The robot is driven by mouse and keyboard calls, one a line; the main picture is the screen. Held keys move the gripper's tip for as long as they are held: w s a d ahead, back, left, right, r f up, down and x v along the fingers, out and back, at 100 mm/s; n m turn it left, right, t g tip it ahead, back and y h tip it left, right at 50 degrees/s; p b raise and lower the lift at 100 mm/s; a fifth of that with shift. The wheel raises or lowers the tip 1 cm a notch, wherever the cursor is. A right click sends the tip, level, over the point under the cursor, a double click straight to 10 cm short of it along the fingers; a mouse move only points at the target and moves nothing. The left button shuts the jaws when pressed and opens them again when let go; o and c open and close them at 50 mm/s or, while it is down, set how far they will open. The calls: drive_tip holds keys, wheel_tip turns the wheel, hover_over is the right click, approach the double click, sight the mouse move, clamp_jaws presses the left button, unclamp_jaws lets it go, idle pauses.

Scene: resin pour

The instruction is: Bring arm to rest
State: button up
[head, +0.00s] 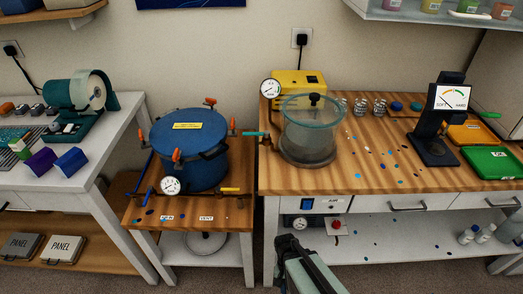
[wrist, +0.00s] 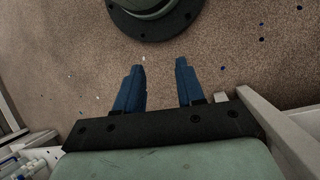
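My gripper (wrist: 160,68) shows in the wrist view with its two blue fingers apart and nothing between them. It points down over the speckled floor (wrist: 230,50). A dark round base (wrist: 155,25) lies on the floor beyond the fingertips. In the head view my gripper (head: 287,243) is at the bottom middle, in front of the wooden bench (head: 350,180) and below its top. It is apart from the objects on the benches.
A blue pressure pot (head: 190,150) stands on the low left stand. A glass vacuum chamber (head: 310,135), a yellow pump (head: 300,82) and a hardness gauge (head: 435,125) are on the right bench. A white lower shelf (head: 390,232) is behind my gripper.

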drive_tip(key=s+d+f+n, duration=0.1)
drive_tip(key=s+d+f, duration=0.2)
drive_tip(key=s, duration=0.2)
drive_tip(key=s+d+f+n+g+y, duration=0.1)
drive_tip(key=s+d+f, duration=0.2)
drive_tip(key=s, duration=0.3)
drive_tip(key=shift+d+f+n, duration=0.35)
drive_tip(key=shift+f+n, duration=0.05)
drive_tip(key=shift+f, duration=0.25)
drive_tip(key=shift+o, duration=0.4)
